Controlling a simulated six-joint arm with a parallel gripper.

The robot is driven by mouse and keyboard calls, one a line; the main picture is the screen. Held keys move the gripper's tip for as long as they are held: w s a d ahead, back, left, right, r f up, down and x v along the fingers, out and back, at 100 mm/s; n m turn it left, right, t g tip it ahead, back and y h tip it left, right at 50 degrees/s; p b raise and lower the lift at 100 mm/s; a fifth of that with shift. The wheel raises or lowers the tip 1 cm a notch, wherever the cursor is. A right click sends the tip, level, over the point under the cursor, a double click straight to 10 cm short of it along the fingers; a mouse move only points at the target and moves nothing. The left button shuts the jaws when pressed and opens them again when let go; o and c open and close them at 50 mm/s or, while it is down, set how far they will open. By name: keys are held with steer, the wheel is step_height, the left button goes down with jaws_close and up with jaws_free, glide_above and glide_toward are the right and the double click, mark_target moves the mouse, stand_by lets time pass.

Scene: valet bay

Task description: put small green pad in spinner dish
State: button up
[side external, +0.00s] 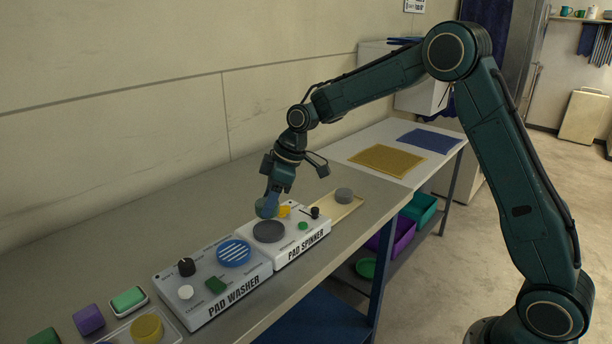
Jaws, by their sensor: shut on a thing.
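My gripper (271,201) points down above the back left of the pad spinner (289,248). It is shut on a small round pad (265,210), dull green and tilted on edge. The spinner dish (269,232) is a dark grey round on top of the pad spinner, just below and in front of the held pad. Nothing shows in the dish. From this angle I cannot tell the exact gap between pad and dish. The gripper's fingers partly cover the pad.
The pad spinner has a yellow part (284,211), a black knob (315,212) and a green button (303,226). The pad washer (214,292) adjoins it, with a blue striped disc (234,253). Coloured blocks sit front left.

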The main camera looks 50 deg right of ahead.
mark_target(271, 217)
steer(key=shift+f, duration=0.35)
steer(key=shift+f, duration=0.1)
steer(key=shift+f, duration=2)
steer(key=shift+f, duration=0.1)
steer(key=o, duration=0.9)
steer(key=shift+o, duration=0.2)
steer(key=v, duration=1.2)
